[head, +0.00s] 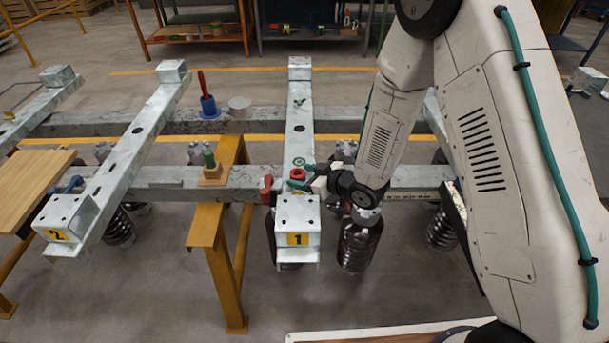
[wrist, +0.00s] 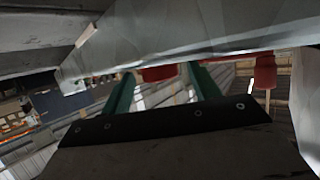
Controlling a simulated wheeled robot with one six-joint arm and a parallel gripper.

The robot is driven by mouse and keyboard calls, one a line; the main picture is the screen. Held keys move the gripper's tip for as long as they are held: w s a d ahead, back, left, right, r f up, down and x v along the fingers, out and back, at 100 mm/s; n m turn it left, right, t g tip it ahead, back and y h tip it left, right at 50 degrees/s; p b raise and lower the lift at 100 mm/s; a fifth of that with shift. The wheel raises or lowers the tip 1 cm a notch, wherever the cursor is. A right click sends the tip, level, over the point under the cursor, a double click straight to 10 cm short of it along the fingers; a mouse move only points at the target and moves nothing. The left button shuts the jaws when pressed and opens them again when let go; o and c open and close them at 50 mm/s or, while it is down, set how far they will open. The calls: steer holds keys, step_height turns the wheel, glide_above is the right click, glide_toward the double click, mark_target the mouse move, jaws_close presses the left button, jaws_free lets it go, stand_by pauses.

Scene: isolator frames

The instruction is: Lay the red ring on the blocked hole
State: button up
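The red ring (head: 298,174) sits on top of the pale beam marked 1 (head: 299,145), toward its near end. My gripper (head: 308,182) is low at the beam's right side, close to the ring. In the wrist view its two green fingers (wrist: 163,88) stand apart, with a red piece (wrist: 158,73) between them and gaps beside it; contact is not visible. Behind the ring, a round spot with a green rim (head: 299,162) shows on the beam, and farther back is a dark open hole (head: 299,128). I cannot tell for certain which hole is blocked.
A red fitting (head: 266,190) hangs at the beam's left side and a blue one (head: 75,184) is at beam 2 (head: 110,165). A green peg (head: 209,158) stands on a wooden block. A blue-based, red-handled tool (head: 208,104) and a grey cylinder (head: 240,106) stand on the rear crossbeam.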

steer(key=shift+r, duration=0.1)
steer(key=shift+s+d+r, duration=0.15)
steer(key=shift+d+r, duration=0.05)
steer(key=v, duration=1.1)
steer(key=shift+s, duration=0.2)
steer(key=shift+w+d+r, duration=0.1)
steer(key=shift+d+r, duration=0.05)
steer(key=shift+d, duration=0.05)
steer(key=w+d+r+m+h, duration=0.3)
steer(key=d+r+h, duration=0.4)
steer(key=d+r, duration=0.15)
steer(key=s+d+r+m+g+h, duration=0.1)
steer(key=s+d+r+m+h, duration=0.25)
steer(key=s+d+r, duration=0.35)
steer(key=s+r+m+g, duration=0.2)
steer(key=s+r, duration=0.3)
steer(key=s, duration=0.6)
steer(key=s+r+m+g, duration=0.1)
steer(key=s+r+g, duration=0.3)
steer(key=s, duration=0.7)
steer(key=shift+s+r+m, duration=0.35)
steer(key=shift+r, duration=0.2)
